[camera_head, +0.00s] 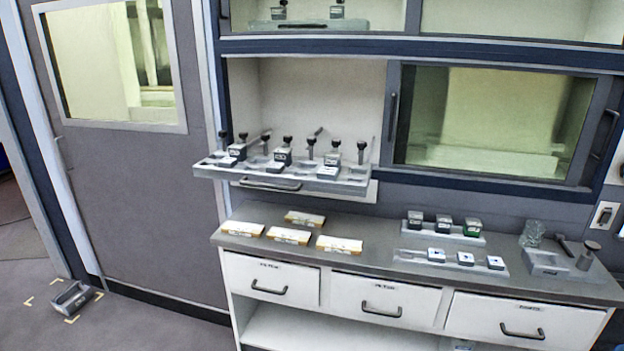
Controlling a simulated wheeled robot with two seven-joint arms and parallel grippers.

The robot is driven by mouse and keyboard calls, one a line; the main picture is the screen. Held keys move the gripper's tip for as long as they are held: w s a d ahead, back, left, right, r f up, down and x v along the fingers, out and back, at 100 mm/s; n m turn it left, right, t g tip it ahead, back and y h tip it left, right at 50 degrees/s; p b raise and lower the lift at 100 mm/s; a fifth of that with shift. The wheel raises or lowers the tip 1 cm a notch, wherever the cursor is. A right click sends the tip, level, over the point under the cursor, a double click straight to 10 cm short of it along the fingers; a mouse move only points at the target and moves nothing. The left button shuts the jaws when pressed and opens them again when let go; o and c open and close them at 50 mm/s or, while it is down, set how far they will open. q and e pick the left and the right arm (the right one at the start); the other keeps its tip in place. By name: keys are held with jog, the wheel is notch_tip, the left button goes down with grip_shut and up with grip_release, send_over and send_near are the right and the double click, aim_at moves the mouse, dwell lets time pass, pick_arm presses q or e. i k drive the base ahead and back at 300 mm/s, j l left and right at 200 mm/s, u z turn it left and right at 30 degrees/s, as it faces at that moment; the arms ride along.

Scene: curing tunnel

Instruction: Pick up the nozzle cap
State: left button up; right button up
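I cannot tell for sure which thing is the nozzle cap. A small grey piece with a wide round top (591,247) stands at the right end of the counter and may be it. It is beside a grey holder (545,262), with a dark handled piece (566,246) and a clear ribbed glass (533,234) close by. Several dark round-topped pieces, one of them a dark knob (287,141), stand on the pulled-out grey tray (352,186) in the open cabinet bay. Neither of my grippers shows in the head view.
The counter (375,266) holds several yellow-and-white packs (339,245), small dark-topped blocks (443,223) and white-topped blocks (465,258). Drawers (384,302) are below. A glass sash (480,120) covers the right bay. A grey carrier (71,298) lies on the floor at left.

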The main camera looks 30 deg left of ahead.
aim_at(274, 168)
jog(key=i+u, duration=0.15)
jog(key=u, duration=0.3)
jog(key=i+l+u, duration=0.1)
jog(key=u, duration=0.4)
